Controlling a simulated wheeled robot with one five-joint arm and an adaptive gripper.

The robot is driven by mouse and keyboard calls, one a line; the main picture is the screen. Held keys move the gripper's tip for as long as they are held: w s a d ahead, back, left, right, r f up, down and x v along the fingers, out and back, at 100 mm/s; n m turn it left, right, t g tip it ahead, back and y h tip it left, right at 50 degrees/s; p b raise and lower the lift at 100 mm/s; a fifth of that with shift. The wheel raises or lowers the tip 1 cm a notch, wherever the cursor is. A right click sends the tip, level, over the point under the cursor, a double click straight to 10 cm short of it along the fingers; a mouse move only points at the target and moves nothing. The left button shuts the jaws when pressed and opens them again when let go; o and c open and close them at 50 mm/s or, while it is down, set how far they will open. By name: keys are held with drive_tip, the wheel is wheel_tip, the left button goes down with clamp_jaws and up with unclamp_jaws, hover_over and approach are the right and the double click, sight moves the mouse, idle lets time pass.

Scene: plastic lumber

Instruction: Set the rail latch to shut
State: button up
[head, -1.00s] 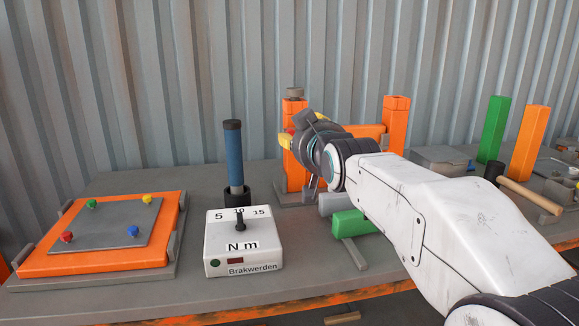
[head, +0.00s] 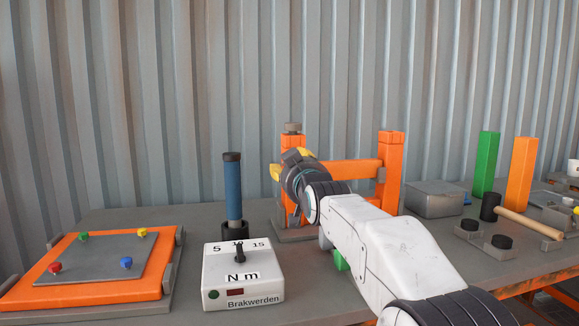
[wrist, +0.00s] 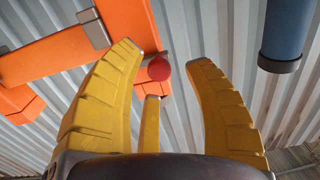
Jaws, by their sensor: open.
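The orange rail frame has two upright posts and an orange crossbar (head: 350,172). My gripper (head: 288,162) is in front of its left post and covers much of it. In the wrist view my gripper (wrist: 165,58) is open, with yellow fingers apart. A round red knob (wrist: 159,69) shows between the fingertips, close to the orange post (wrist: 128,22). Whether a finger touches the knob I cannot tell. A grey collar (wrist: 93,28) sits on the orange bar. In the head view the knob is hidden behind my gripper, so the latch's setting cannot be read there.
A blue-handled tool (head: 233,190) stands upright left of my gripper, behind the white torque box (head: 243,272). An orange board (head: 90,290) lies at the left. A grey box (head: 434,200), green post (head: 486,162) and mallet (head: 520,217) are at the right.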

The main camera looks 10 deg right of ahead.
drive_tip(key=shift+w, duration=0.95)
drive_tip(key=shift+o, duration=0.2)
clamp_jaws()
drive_tip(key=shift+r, duration=0.1)
